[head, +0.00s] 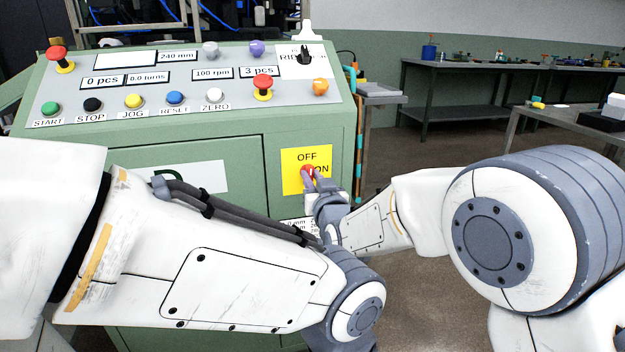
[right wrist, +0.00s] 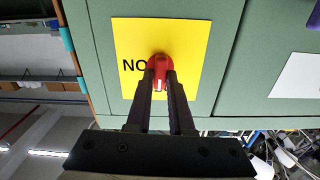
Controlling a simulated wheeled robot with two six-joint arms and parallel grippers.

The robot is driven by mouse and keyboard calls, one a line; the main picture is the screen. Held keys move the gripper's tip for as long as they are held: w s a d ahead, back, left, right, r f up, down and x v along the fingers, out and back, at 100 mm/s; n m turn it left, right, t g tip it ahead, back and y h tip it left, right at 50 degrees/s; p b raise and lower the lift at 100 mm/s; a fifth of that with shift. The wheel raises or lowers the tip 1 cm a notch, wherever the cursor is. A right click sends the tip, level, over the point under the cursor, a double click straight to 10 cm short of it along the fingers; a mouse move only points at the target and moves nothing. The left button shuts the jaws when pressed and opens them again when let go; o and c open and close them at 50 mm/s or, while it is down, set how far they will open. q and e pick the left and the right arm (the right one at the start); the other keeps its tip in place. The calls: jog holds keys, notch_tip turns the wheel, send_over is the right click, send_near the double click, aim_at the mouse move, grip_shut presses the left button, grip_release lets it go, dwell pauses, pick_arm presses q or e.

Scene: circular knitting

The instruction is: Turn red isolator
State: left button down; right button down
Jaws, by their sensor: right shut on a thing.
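The red isolator knob (head: 307,171) sits on a yellow plate (head: 291,183) marked OFF above and ON at the right, on the front of the green machine cabinet. My right gripper (head: 312,178) is at the knob and hides part of it. In the right wrist view, its two dark fingers (right wrist: 161,80) are shut on the red knob (right wrist: 158,63), one on each side. A white mark on the knob shows between the fingers there. The picture is upside down, so ON reads NO, and OFF is hidden. My left arm crosses the lower front; its gripper is not visible.
Above the plate is a sloped control panel (head: 205,85) with coloured buttons, red mushroom knobs and a black selector (head: 304,55). A small shelf (head: 383,95) stands just right of the cabinet. Workbenches (head: 480,68) stand at the back right. Open floor lies between.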

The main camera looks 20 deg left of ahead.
jog(key=m+b, duration=0.1)
jog(key=m, duration=0.1)
jog(key=m+b, duration=0.1)
jog(key=m, duration=0.1)
jog(key=shift+d+f+m+b, duration=0.1)
jog(key=shift+f+m+b, duration=0.1)
jog(key=shift+m+b, duration=0.2)
jog(key=m+b, duration=0.2)
jog(key=m, duration=0.1)
jog(key=shift+w+m, duration=0.1)
jog(key=shift+m, duration=0.2)
jog(key=shift+d+f+m+b, duration=0.1)
jog(key=shift+m+b, duration=3.3)
jog(key=shift+m, duration=1)
jog(key=c, duration=0.8)
grip_release()
